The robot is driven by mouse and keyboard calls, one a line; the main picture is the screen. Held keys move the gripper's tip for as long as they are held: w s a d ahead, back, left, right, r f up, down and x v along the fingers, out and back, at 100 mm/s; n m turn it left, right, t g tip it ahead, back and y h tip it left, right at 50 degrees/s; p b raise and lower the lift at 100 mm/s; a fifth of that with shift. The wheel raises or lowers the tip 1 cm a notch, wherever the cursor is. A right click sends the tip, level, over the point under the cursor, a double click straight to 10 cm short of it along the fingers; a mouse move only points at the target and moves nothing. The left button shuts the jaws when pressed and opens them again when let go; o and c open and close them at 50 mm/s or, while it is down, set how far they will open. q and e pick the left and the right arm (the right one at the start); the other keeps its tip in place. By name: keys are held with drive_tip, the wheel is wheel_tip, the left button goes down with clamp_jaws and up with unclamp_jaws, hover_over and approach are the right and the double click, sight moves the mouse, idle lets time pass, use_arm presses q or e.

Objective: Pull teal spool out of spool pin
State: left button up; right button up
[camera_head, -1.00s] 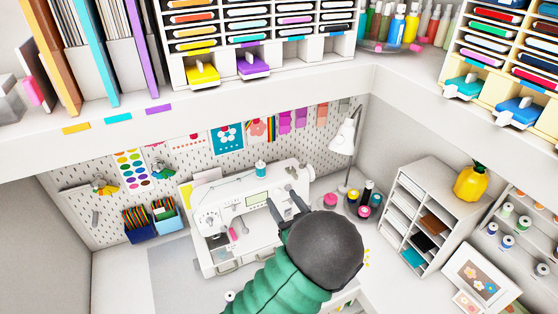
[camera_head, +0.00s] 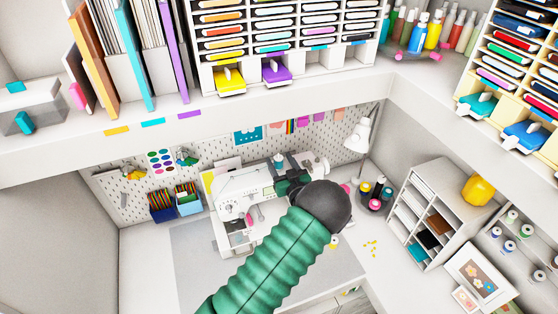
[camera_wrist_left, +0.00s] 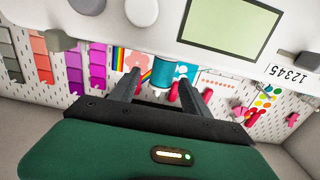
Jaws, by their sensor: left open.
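The teal spool (camera_head: 279,161) stands on top of the white sewing machine (camera_head: 232,188). In the left wrist view the teal spool (camera_wrist_left: 172,74) appears at the fingertips, roughly between my two dark fingers. My left gripper (camera_head: 288,172) is at the top of the machine, close beside the spool. In the wrist view the left gripper (camera_wrist_left: 160,84) is open, and I cannot tell whether a finger touches the spool. My right gripper is not in view.
The machine's screen (camera_wrist_left: 230,24) is close in the wrist view. A white lamp (camera_head: 360,133) and a round holder of spools (camera_head: 374,195) stand to the right. The pegboard (camera_head: 215,160) is behind. A shelf (camera_head: 150,118) overhangs the desk.

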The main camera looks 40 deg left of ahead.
sight(280, 160)
use_arm(q)
drive_tip(key=shift+w, duration=0.1)
drive_tip(key=c, duration=0.4)
clamp_jaws()
wheel_tip(280, 160, up, 10)
drive_tip(key=p, duration=0.5)
drive_tip(key=shift+r, duration=0.15)
wheel_tip(280, 160, up, 3)
drive_tip(key=shift+f, duration=0.15)
drive_tip(key=shift+r, duration=1.55)
